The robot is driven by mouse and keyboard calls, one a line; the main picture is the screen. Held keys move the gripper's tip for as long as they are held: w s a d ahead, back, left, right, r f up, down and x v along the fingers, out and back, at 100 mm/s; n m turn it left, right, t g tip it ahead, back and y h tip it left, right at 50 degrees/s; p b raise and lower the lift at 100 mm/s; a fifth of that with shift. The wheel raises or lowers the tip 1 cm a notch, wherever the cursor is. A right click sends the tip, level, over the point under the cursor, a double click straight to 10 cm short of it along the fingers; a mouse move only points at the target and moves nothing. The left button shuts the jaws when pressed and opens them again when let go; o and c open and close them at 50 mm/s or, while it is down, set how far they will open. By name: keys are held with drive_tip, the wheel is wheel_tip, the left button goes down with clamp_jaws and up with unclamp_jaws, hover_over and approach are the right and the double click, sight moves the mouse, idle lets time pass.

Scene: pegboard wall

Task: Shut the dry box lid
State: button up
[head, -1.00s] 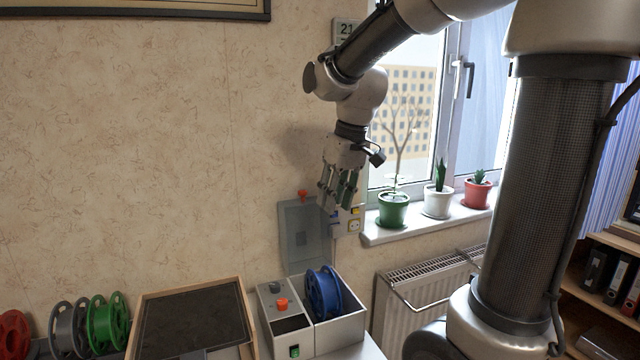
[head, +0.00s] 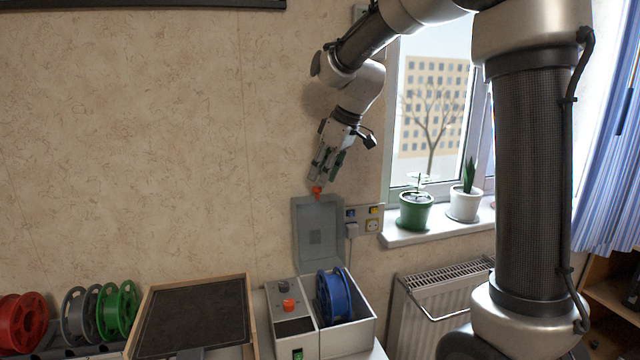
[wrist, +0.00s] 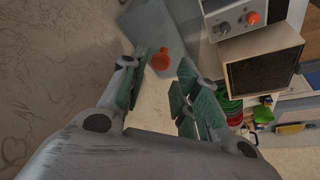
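The dry box (head: 362,337) is a white box on the table with a blue spool (head: 335,297) inside. Its grey lid (head: 318,238) stands open, upright against the wall behind the box. An orange knob (head: 317,191) sits at the lid's top edge; it also shows in the wrist view (wrist: 162,59). My gripper (head: 325,172) is just above the knob and points down. In the wrist view my gripper (wrist: 160,90) has its fingers apart, with the knob beyond the tips and in line with the gap. Nothing is between the fingers.
A control panel with an orange button (head: 289,304) adjoins the box. A dark-topped wooden-framed tray (head: 195,315) and red, grey and green spools (head: 117,309) lie left. Potted plants (head: 416,210) stand on the windowsill; a radiator (head: 440,305) is below it. Wall sockets (head: 372,225) are right of the lid.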

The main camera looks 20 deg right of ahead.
sight(319, 188)
drive_tip(key=shift+x, duration=1.75)
clamp_jaws()
drive_tip(key=shift+s, duration=0.1)
